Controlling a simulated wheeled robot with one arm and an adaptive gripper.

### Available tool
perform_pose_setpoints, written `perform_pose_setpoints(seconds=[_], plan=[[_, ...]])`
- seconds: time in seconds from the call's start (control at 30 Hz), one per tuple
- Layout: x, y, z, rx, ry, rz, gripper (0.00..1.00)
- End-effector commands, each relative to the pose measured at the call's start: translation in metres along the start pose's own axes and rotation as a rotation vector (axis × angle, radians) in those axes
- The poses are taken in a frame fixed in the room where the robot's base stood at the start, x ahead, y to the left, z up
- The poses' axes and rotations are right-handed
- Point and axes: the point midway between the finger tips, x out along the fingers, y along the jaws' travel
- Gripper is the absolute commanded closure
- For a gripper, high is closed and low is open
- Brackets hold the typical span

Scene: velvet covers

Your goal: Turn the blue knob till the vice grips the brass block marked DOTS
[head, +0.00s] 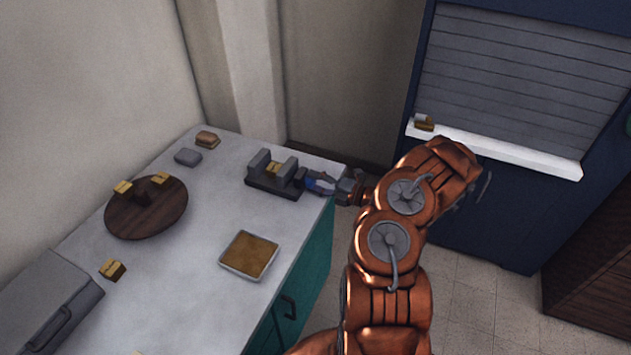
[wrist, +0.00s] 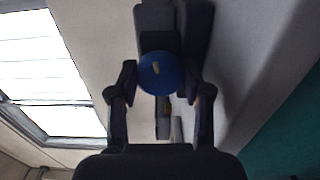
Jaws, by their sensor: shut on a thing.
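The dark grey vice (head: 263,184) stands near the far right corner of the counter. A brass block (head: 274,167) sits between its jaws; its marking is too small to read, and I cannot tell whether both jaws touch it. The blue knob (wrist: 161,73) is at the vice's right end, with a pale mark on its face. My gripper (head: 312,181) reaches in from the right and is shut on the knob, with one finger on each side of it in the wrist view (wrist: 160,95).
A round dark wooden board (head: 140,222) holds brass blocks. Another brass block (head: 112,270) lies on the counter (head: 190,290) nearer the front. A square tray (head: 249,255), a grey object (head: 187,157) and a sandwich-like item (head: 207,139) are also there. A white ledge (head: 500,153) stands right of the counter.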

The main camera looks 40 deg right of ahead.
Motion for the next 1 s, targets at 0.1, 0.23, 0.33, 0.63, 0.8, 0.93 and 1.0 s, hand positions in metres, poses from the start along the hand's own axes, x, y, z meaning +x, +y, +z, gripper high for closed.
perform_pose_setpoints(seconds=[0.1, 0.23, 0.33, 0.63, 0.8, 0.93, 1.0], plan=[[-0.0002, -0.0007, 0.0004, 0.005, -0.002, -0.001, 0.86], [-0.0002, -0.0007, 0.0005, 0.005, -0.002, -0.001, 0.86], [-0.0002, -0.0007, 0.0005, 0.004, -0.002, -0.001, 0.86], [-0.0001, -0.0003, 0.0003, 0.004, -0.001, -0.001, 0.26], [-0.0001, -0.0004, 0.0002, 0.003, -0.001, -0.001, 0.26], [-0.0001, -0.0009, 0.0001, -0.006, 0.0, -0.001, 0.26], [-0.0002, -0.0013, 0.0002, -0.029, -0.001, -0.001, 0.26]])
